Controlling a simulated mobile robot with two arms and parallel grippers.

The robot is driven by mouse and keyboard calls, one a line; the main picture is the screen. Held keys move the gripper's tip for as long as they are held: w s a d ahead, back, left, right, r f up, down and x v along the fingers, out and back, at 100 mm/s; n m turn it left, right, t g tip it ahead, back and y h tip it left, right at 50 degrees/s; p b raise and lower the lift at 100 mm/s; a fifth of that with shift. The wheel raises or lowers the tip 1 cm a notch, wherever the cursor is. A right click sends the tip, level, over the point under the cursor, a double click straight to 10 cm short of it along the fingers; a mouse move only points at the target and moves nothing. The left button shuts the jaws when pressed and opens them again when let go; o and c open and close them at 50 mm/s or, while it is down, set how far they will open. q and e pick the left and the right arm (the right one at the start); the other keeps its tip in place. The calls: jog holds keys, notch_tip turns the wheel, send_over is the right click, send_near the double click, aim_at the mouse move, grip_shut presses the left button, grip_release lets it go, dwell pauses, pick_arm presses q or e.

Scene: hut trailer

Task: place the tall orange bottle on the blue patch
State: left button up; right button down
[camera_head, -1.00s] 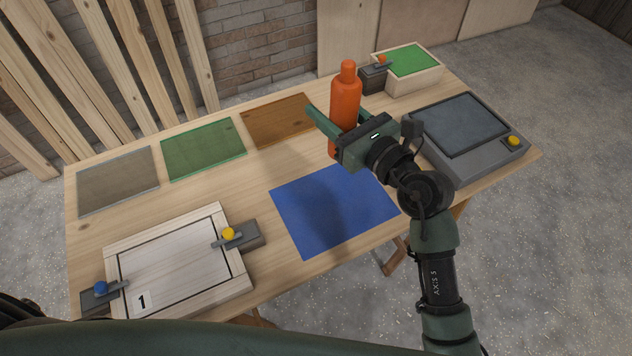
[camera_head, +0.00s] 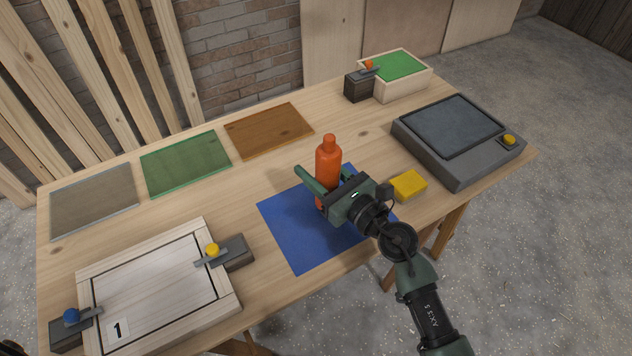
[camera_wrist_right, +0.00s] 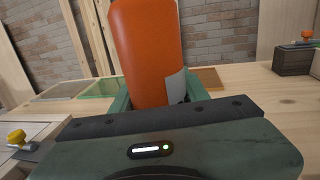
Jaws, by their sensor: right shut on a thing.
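The tall orange bottle (camera_head: 328,160) stands upright between the fingers of my right gripper (camera_head: 328,188), which is shut on it. The bottle also fills the upper middle of the right wrist view (camera_wrist_right: 147,50). In the head view the bottle is over the blue patch (camera_head: 300,232). The gripper hides most of the bottle's base, so I cannot tell whether it touches the patch. My left gripper is not in view.
A yellow block (camera_head: 408,186) lies just right of my right gripper. A grey device (camera_head: 462,150) with a yellow button stands at the right. A framed board (camera_head: 160,285) with latches is at front left. Brown (camera_head: 268,130), green (camera_head: 186,163) and grey (camera_head: 95,200) panels lie along the back.

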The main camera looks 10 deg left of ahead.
notch_tip(320, 180, down, 3)
jog(key=shift+f+b, duration=0.2)
jog(key=shift+b, duration=0.55)
jog(key=shift+r, duration=0.1)
jog(key=c, duration=0.7)
grip_release()
jog(key=shift+f, duration=0.25)
